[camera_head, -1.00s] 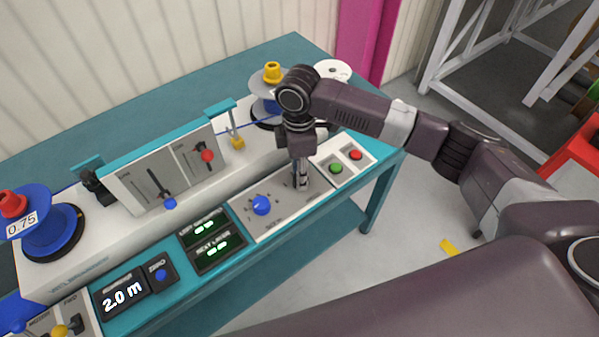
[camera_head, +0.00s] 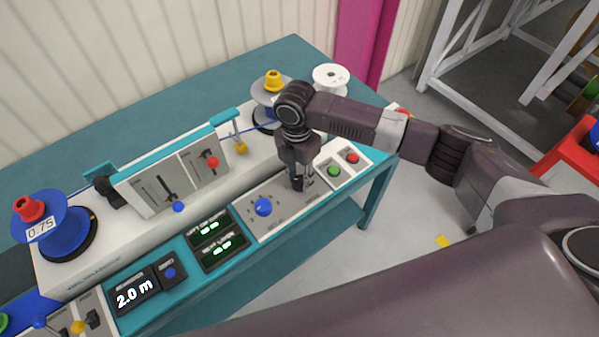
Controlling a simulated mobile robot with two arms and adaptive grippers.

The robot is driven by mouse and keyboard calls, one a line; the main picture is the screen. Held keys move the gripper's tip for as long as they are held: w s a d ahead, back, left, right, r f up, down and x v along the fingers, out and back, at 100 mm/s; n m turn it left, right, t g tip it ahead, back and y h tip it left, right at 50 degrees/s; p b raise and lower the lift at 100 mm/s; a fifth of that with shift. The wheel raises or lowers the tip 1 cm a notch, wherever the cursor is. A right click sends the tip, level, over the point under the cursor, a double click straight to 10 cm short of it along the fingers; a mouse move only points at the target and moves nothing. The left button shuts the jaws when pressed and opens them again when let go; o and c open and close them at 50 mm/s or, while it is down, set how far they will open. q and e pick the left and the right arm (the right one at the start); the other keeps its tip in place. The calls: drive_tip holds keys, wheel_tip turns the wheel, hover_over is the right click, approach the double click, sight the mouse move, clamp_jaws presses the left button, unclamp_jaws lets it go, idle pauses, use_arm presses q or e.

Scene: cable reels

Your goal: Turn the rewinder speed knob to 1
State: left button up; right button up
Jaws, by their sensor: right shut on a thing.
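My right gripper (camera_head: 302,184) points down at the right part of the grey control panel (camera_head: 268,232) on the machine's front. It is shut on a small knob there, which its fingers mostly hide. The panel's printed marks and the held knob's setting are too small or covered to read. A blue knob (camera_head: 263,207) with marks around it sits on the same panel, left of the gripper and apart from it. My left gripper is not in view.
Right of the gripper are a green button (camera_head: 334,170) and a red button (camera_head: 352,158). Left are two green-lit displays (camera_head: 222,250) and a "2.0 m" readout (camera_head: 134,293). Behind stand a slider panel (camera_head: 170,182), a blue reel (camera_head: 60,232) and a white reel (camera_head: 331,75).

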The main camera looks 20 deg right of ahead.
sight(298, 181)
drive_tip(key=shift+r+n+p, duration=0.15)
drive_tip(key=shift+n+p, duration=0.5)
drive_tip(key=shift+n, duration=1.55)
drive_tip(key=o, duration=1.1)
drive_tip(key=r, duration=1.2)
drive_tip(key=shift+w+a, duration=0.1)
drive_tip(key=shift+a, duration=0.15)
drive_tip(key=shift+f, duration=0.1)
